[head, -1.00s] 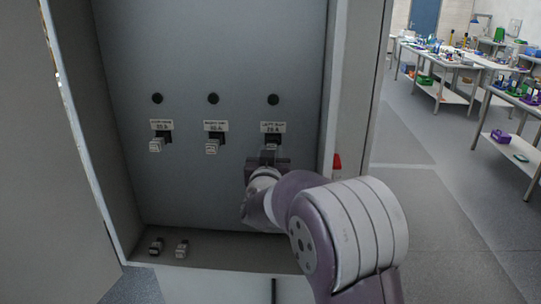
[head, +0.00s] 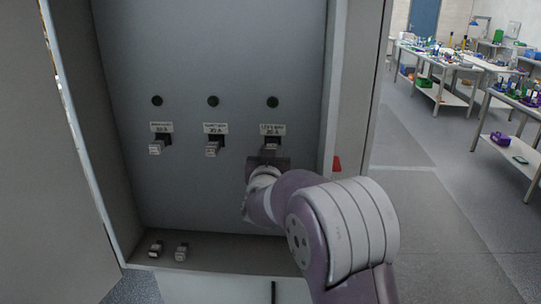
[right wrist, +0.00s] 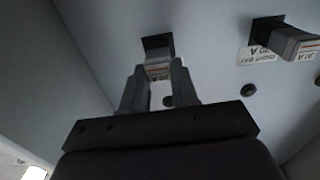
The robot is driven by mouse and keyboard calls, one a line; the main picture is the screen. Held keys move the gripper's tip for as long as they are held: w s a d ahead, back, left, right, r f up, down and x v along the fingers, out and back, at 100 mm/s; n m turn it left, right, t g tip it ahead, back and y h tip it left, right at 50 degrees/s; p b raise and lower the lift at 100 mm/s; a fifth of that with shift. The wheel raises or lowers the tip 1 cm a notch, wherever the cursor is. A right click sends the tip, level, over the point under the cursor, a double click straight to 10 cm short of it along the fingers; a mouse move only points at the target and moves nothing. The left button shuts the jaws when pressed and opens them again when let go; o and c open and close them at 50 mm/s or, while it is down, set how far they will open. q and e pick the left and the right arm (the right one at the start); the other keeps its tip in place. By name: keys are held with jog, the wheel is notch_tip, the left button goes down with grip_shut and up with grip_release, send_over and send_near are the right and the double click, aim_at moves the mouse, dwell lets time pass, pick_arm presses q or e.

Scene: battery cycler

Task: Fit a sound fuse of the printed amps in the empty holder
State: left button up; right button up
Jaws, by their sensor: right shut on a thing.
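The cabinet's back panel has a row of three fuse holders. A grey fuse (head: 156,148) sits in the left holder and another fuse (head: 213,149) in the middle one. My right gripper (head: 268,160) is at the right holder (head: 272,142), shut on a grey fuse (right wrist: 158,68). In the right wrist view the fingers (right wrist: 160,88) grip the fuse's sides, and its far end meets the holder's black opening (right wrist: 157,42). I cannot tell how deep it sits. A printed label (head: 272,129) is above the holder; its amps are too small to read surely. My left gripper is out of view.
Two loose fuses (head: 155,249) (head: 181,252) lie on the cabinet floor at the left. A dark round lamp (head: 272,101) is above each holder. The cabinet's right wall (head: 335,80) stands close beside my right arm. Workbenches (head: 465,68) are far off at the right.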

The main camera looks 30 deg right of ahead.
jog(key=o, duration=1.1)
jog(key=shift+c, duration=0.2)
